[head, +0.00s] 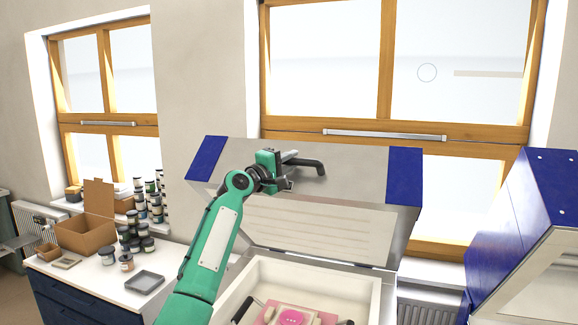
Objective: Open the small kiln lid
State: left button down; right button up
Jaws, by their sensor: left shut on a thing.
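The small kiln's lid (345,185), silver with blue end panels, stands raised and tilted back behind the kiln body. Its pale ribbed inner face shows below the silver part. A dark bar handle (312,163) sticks out from the lid. My left gripper (287,172), on a green arm, is at the handle's left part and shut on it; the fingertips are small and partly hidden. The open kiln body (375,285) shows a cream-walled chamber with a pink piece (291,317) inside. My right gripper is not in view.
A larger blue and silver kiln (525,240) stands close on the right. On the left, a white-topped counter (100,280) holds a cardboard box (86,234), several jars (127,262) and a grey tray (145,282). Windows (325,60) are behind the lid.

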pick_arm(q)
jog(key=c, duration=1.3)
grip_release()
jog(key=shift+s+a+f+b, duration=0.25)
jog(key=shift+s+a+b, duration=0.05)
jog(key=shift+s+b, duration=0.05)
jog(key=b+v, duration=0.5)
jog(key=v, duration=0.8)
jog(key=shift+r, duration=0.15)
jog(key=shift+d, duration=0.1)
